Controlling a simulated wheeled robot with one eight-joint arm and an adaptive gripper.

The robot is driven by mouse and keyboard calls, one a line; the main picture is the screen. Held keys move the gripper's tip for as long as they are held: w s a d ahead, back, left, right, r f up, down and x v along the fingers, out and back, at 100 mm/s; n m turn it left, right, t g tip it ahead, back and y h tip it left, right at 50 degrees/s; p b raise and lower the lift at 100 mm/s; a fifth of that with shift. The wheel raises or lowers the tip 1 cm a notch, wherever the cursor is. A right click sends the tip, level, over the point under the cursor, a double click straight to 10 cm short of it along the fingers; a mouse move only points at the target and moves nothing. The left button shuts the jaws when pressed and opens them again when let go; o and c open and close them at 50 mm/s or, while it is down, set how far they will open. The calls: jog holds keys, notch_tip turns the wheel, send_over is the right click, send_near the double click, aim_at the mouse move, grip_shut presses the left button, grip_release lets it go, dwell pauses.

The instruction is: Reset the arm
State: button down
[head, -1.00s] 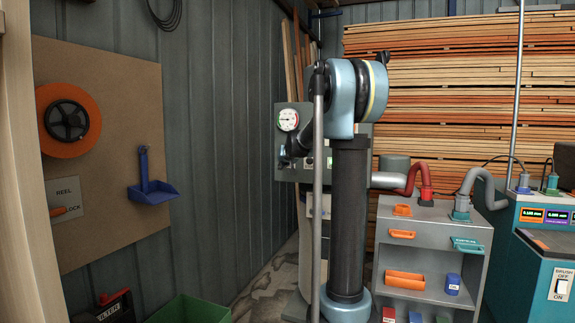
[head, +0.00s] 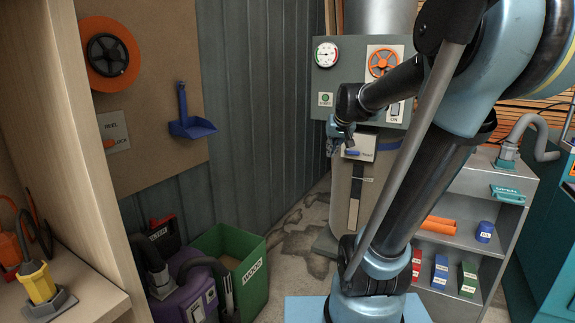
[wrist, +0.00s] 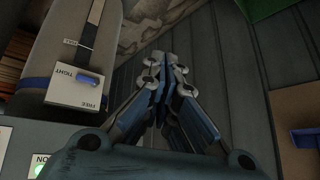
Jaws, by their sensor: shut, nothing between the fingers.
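My gripper (head: 345,134) is at the end of my arm, in front of the grey control panel in the head view. In the wrist view my gripper (wrist: 165,75) shows its blue fingers closed together with nothing between them. My arm is folded, with its black and light blue links filling the right half of the head view. The forearm reaches left from the blue elbow at upper right.
A control panel (head: 323,79) with a gauge and orange wheel stands behind my gripper. A green bin (head: 250,285) and purple vacuum (head: 193,283) sit on the floor at left. A blue dustpan (head: 190,126) hangs on a board. A grey shelf (head: 480,187) stands right.

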jog(key=s+d+f+g, duration=0.1)
jog(key=s+f, duration=0.5)
jog(key=s, duration=0.3)
jog(key=s+d+f+g+h, duration=0.1)
jog(key=s+f+g, duration=0.1)
jog(key=s+f, duration=0.4)
jog(key=s+d+f+g, duration=0.1)
jog(key=s+f, duration=0.5)
jog(key=s, duration=0.6)
jog(key=shift+s+g, duration=0.2)
jog(key=shift+g, duration=0.2)
